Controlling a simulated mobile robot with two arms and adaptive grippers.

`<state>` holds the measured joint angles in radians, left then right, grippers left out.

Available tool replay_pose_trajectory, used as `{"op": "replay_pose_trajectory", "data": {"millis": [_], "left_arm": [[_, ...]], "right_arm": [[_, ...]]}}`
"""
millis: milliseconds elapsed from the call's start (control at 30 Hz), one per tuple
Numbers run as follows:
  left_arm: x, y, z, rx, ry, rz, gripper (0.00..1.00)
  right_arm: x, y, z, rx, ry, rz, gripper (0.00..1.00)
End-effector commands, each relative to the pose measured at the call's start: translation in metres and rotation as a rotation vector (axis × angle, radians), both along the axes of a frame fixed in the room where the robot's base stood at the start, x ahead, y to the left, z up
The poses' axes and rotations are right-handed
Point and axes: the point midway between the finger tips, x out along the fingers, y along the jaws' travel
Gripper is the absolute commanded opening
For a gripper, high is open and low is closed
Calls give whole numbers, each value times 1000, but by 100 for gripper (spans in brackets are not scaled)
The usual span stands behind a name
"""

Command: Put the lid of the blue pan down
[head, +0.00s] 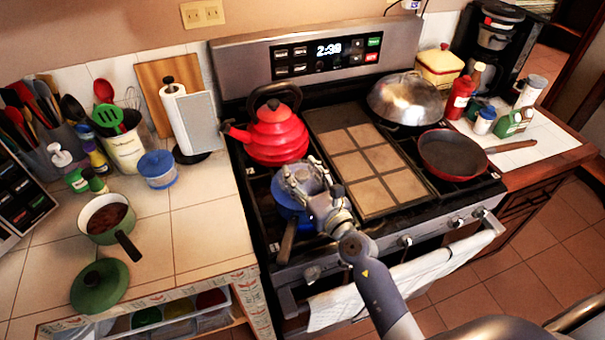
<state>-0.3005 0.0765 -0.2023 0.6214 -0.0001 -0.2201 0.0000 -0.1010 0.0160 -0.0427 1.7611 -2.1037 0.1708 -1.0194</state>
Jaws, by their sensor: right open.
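My left gripper is not in view.
A red kettle (273,132) stands just behind the blue pan. A griddle (371,168) lies to the right, then a red frying pan (452,154) and a domed wok (408,98). The left counter holds a green pot (105,218) and a green lid (99,286), with bare tiles beside them.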

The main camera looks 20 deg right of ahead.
Motion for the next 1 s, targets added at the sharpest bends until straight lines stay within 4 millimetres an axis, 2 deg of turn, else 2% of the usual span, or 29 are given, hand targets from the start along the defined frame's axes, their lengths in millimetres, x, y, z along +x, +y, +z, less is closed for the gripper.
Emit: {"op": "replay_pose_trajectory", "data": {"millis": [167,267,700,833,1000], "left_arm": [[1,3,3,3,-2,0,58],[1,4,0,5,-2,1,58],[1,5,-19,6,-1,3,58],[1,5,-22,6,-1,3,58],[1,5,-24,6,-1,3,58]], "right_arm": [[-2,0,4,1,1,-1,49],[-15,-3,1,0,2,-1,49],[-97,-19,0,-1,2,0,49],[-110,-22,2,-1,0,0,49],[-118,-23,3,0,-1,0,49]]}}
